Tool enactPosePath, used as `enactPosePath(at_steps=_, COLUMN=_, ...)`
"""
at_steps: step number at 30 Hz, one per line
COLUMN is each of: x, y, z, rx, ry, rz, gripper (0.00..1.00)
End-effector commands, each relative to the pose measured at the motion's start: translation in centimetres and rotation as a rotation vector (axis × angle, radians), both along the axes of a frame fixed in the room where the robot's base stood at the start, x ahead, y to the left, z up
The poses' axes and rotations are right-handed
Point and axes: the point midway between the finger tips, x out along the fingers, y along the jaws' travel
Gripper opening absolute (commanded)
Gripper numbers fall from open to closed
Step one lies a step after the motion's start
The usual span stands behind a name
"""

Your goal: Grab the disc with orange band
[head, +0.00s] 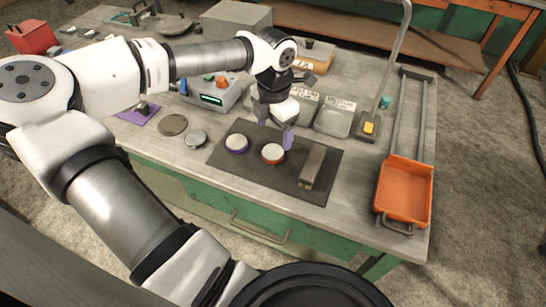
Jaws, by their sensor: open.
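The disc with orange band (272,154) has a pale top and lies on the dark mat (232,167) on the workbench. A similar disc with a purple band (237,143) lies to its left on the same mat. My gripper (288,138) points down just behind and to the right of the orange-banded disc. Its visible purple-grey finger reaches down close to the disc's right side; whether it touches cannot be told. The gripper is open, with nothing seen between its fingers.
A grey-brown block (312,166) lies on the mat's right part. An orange tray (404,190) sits at the bench's right edge. Metal trays (334,121) and a device with a green display (212,98) stand behind. Flat discs (173,124) lie left of the mat.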

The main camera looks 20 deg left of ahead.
Motion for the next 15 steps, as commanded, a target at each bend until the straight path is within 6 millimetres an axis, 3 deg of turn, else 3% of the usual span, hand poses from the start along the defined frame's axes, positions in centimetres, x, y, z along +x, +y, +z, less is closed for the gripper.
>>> enactPosePath(at_steps=2, x=0.0, y=0.0, z=-2.1, rx=-0.001, ry=0.001, rz=-0.001, gripper=0.79)
enactPosePath(at_steps=10, x=0.1, y=0.1, z=-3.9, rx=-0.001, ry=0.000, rz=-0.001, gripper=0.79)
enactPosePath(at_steps=15, x=0.4, y=0.4, z=-6.5, rx=-0.003, ry=-0.001, rz=-0.001, gripper=0.79)
